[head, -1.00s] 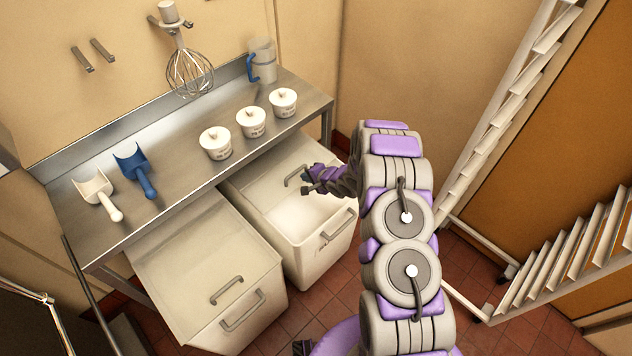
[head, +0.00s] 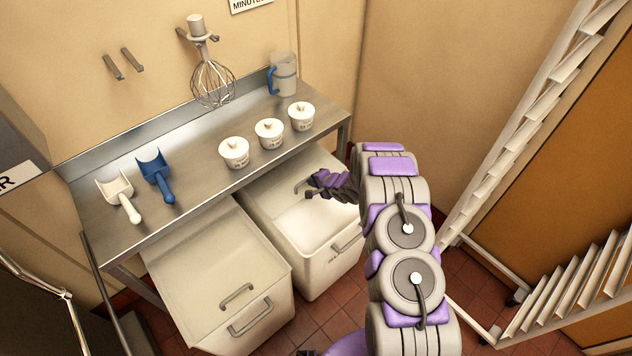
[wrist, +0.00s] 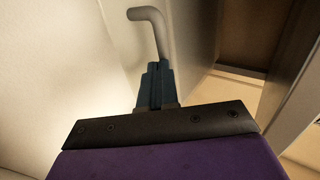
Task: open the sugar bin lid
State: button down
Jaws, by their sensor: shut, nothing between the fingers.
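Two white bins stand under the steel table. The right bin (head: 335,262) is open, with white contents showing. Its lid (head: 283,181) is tipped back under the table edge, with a grey handle (head: 303,185) on it. The left bin's lid (head: 205,262) is shut. My gripper (head: 312,188) is over the right bin by the raised lid's handle. In the wrist view its fingers (wrist: 155,78) are shut and empty, close to the bent handle (wrist: 153,25); contact is unclear.
The steel table (head: 205,190) carries several lidded tubs, a jug (head: 285,75), a blue scoop (head: 156,178) and a white scoop (head: 119,195). A whisk (head: 213,84) hangs above. A white rack (head: 530,125) stands at the right.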

jog(key=shift+w+a+p, duration=0.65)
jog(key=shift+a, duration=0.05)
jog(key=shift+s, duration=0.15)
